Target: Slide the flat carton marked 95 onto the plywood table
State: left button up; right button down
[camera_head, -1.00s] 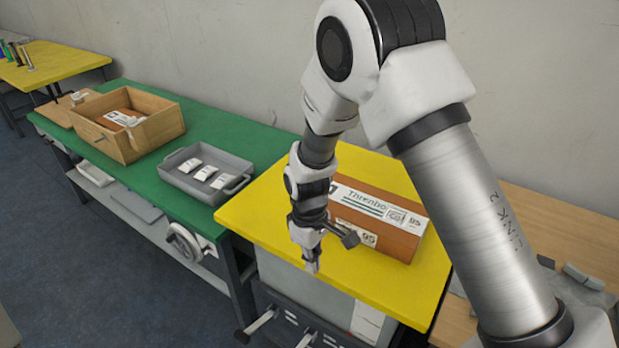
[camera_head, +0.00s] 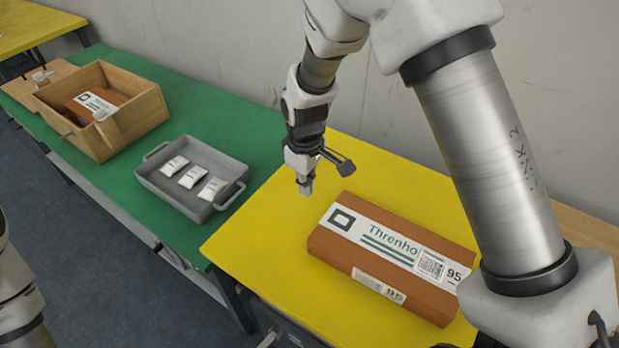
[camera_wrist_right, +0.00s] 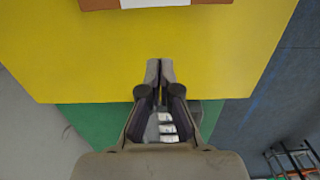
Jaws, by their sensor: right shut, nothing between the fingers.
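The flat brown carton marked 95 (camera_head: 345,245) lies on the yellow table, with a white "Threnho" label strip across its top. Its edge also shows at the top of the right wrist view (camera_wrist_right: 98,5). My right gripper (camera_head: 305,188) is shut and empty. It points down over the yellow table just beyond the carton's far left corner, apart from it. Its closed fingers (camera_wrist_right: 160,68) also show in the wrist view. The plywood table (camera_head: 592,228) shows at the right, mostly hidden behind my right arm. My left gripper is out of view.
The yellow table (camera_head: 255,255) has bare surface left of the carton. A green table (camera_head: 225,118) adjoins it and holds a grey tray (camera_head: 160,190) with three white packets. A wooden box (camera_head: 140,113) with another brown carton (camera_head: 75,107) inside stands farther left.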

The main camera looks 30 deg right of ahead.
jog(key=f, duration=0.5)
jog(key=f+p, duration=0.1)
jog(key=f, duration=0.1)
jog(key=shift+w+d+f, duration=0.15)
jog(key=shift+d+f, duration=0.1)
jog(key=shift+f, duration=0.05)
jog(key=s, duration=0.1)
jog(key=s+d, duration=0.1)
jog(key=s, duration=0.1)
jog(key=shift+s+d+r+p, duration=0.2)
jog(key=shift+s+d+p, duration=0.15)
jog(key=shift+p, duration=0.05)
jog(key=shift+w+f, duration=0.15)
